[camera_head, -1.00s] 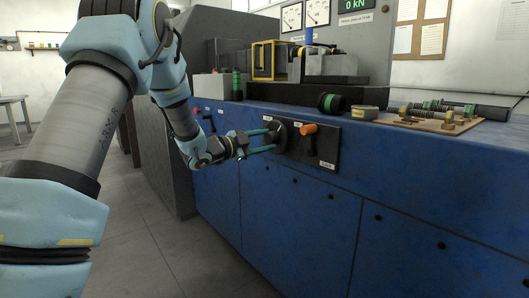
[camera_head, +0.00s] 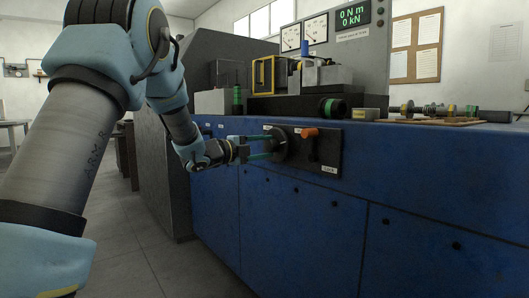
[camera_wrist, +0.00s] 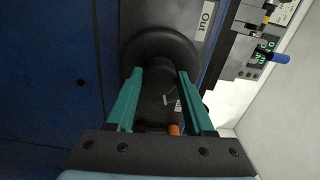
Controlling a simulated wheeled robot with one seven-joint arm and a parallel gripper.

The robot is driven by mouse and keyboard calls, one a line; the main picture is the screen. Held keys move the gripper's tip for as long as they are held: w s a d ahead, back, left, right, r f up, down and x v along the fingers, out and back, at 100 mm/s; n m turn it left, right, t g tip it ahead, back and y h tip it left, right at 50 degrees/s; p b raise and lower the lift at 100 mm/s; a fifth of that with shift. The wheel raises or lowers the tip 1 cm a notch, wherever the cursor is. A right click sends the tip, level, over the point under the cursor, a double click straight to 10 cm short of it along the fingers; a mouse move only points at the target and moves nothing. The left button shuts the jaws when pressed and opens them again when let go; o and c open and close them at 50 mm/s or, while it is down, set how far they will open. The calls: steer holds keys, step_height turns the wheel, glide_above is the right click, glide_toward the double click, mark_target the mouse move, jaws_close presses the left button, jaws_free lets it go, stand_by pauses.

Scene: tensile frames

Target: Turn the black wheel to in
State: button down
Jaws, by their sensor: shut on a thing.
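The black wheel (camera_head: 279,146) is a round dark disc on a black panel on the front of the blue machine. In the wrist view the wheel (camera_wrist: 160,44) shows as a dark rim with a hub between my fingers. My gripper (camera_head: 268,146) reaches it from the left, with green fingers at the wheel. In the wrist view the gripper (camera_wrist: 160,76) has one finger on each side of the hub, shut on it. An "Out" label (camera_wrist: 207,20) is beside the wheel. I cannot read an "In" label or the wheel's turn angle.
A black-and-green cylinder (camera_head: 333,108) and a small yellowish box (camera_head: 366,114) lie on the bench top above. The floor (camera_head: 135,240) at the left is clear.

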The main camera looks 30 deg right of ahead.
steer(key=shift+f, duration=0.1)
stand_by(0.3)
steer(key=shift+c, duration=1.4)
jaws_free()
steer(key=s+a+p, duration=0.2)
steer(key=a, duration=0.8)
steer(key=shift+a, duration=0.35)
